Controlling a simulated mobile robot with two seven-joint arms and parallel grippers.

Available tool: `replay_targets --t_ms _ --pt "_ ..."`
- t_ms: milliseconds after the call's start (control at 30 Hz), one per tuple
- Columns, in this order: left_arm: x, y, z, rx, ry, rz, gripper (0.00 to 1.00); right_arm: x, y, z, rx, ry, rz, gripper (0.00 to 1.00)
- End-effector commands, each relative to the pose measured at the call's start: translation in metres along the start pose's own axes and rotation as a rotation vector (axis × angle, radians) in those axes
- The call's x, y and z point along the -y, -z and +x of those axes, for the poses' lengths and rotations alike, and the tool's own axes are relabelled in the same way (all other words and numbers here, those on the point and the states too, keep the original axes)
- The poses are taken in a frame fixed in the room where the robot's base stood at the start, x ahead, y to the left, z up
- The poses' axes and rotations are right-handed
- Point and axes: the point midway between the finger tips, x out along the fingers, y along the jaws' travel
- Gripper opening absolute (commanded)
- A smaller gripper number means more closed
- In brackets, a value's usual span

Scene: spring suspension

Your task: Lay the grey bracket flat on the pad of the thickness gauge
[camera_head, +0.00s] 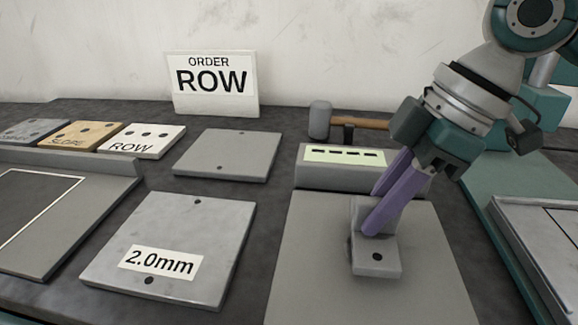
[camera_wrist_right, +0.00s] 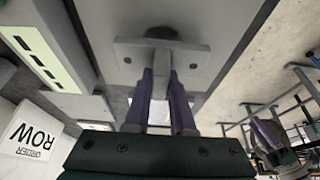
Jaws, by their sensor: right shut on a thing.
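The grey bracket (camera_head: 377,261) has a flat foot with a dark hole and an upright part. My right gripper (camera_head: 374,212) comes down from the upper right, its purple fingers shut on the upright part. The foot is over the front middle of the thickness gauge's grey pad (camera_head: 319,268) and looks level. I cannot tell whether it touches the pad. In the right wrist view, the bracket (camera_wrist_right: 125,50) spans beyond the fingertips (camera_wrist_right: 161,80), with a hole near each end. The gauge's display (camera_head: 344,155) shows several dashes. My left gripper does not show in the head view.
A plate marked 2.0mm (camera_head: 171,221) lies left of the pad, with a plain grey plate (camera_head: 226,155) behind. A hammer (camera_head: 321,121) lies behind the gauge. The ROW sign (camera_head: 212,84) stands at the back. A grey tray (camera_head: 542,232) is at right.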

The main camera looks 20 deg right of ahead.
Motion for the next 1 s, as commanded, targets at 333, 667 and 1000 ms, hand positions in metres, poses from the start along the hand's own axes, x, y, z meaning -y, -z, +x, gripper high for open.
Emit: replay_targets --t_ms 333,667,1000 --pt "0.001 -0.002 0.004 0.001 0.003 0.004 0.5 0.0 -0.008 0.021 -0.001 -0.001 -0.001 0.0" --pt "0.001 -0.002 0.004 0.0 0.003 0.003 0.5 0.0 -0.009 0.023 0.0 0.0 -0.001 0.42" --pt "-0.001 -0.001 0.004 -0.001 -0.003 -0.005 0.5 0.0 -0.009 0.022 0.0 0.0 -0.001 0.52"
